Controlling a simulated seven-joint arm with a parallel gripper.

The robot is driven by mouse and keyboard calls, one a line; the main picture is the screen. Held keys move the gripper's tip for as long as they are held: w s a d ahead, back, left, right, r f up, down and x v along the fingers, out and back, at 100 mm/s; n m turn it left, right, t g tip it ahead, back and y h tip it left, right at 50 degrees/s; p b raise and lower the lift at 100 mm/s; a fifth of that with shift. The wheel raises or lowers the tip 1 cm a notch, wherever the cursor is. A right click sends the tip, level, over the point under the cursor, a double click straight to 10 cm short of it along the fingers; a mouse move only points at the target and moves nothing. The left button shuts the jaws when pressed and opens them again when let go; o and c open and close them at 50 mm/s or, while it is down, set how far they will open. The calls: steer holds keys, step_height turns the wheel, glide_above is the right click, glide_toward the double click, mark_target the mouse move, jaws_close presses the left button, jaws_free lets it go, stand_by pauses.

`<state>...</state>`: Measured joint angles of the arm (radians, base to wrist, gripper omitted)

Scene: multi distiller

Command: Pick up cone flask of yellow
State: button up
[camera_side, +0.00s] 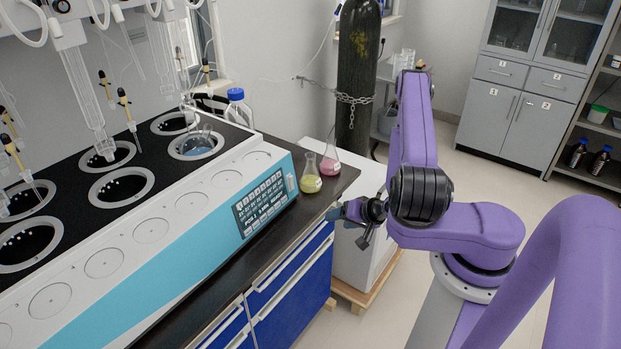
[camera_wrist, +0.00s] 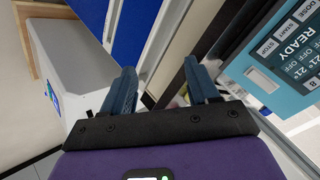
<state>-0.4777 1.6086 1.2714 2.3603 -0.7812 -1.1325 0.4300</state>
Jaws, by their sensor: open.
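The cone flask of yellow (camera_side: 311,181) stands upright on the dark bench top, near its right end and just right of the distiller's control panel. A cone flask of pink (camera_side: 330,162) stands close behind it to the right. My gripper (camera_side: 334,213) is off the bench's front edge, below and to the right of the yellow flask, apart from it. In the wrist view my gripper (camera_wrist: 161,74) shows two blue fingers spread apart with nothing held. No flask can be made out clearly in the wrist view.
The distiller (camera_side: 180,235) fills the bench to the left; its panel (camera_wrist: 283,50) also shows in the wrist view. A blue-capped bottle (camera_side: 238,108) stands behind it. A chained gas cylinder (camera_side: 357,75) stands behind the flasks. A white box-shaped unit (camera_side: 357,250) stands beside the blue cabinet.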

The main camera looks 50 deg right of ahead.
step_height(320, 180, up, 4)
steer(key=n+t+h, duration=0.1)
steer(key=t, duration=0.2)
steer(key=n+t+h, duration=0.3)
steer(key=n+t, duration=0.2)
steer(key=n, duration=0.2)
glide_toward(314, 164)
steer(key=x, duration=0.6)
steer(key=shift+d+r, duration=0.2)
steer(key=shift+r, duration=0.05)
steer(key=shift+a+x, duration=0.15)
steer(key=shift+x, duration=1.2)
steer(key=shift+a+x, duration=0.15)
steer(key=shift+x, duration=1.2)
steer(key=shift+f, duration=0.15)
jaws_close()
